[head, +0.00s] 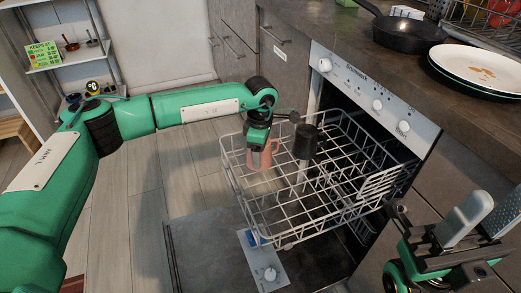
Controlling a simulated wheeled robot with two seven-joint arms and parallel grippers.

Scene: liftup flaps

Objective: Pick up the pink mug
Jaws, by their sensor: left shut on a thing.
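The pink mug (262,158) is at the left side of the dishwasher's upper rack, partly covered by my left gripper. My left gripper (260,155) points down and is shut on the mug. I cannot tell whether the mug's base touches the rack. My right gripper (482,220) is at the lower right, in front of the dishwasher's right side, with its two grey fingers apart and nothing between them.
The white wire rack (300,205) is pulled out above the open dishwasher door (205,250). The counter above holds a black pan (408,34) and stacked plates (478,68). A shelf (68,58) stands at the back left. Bare floor lies left of the rack.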

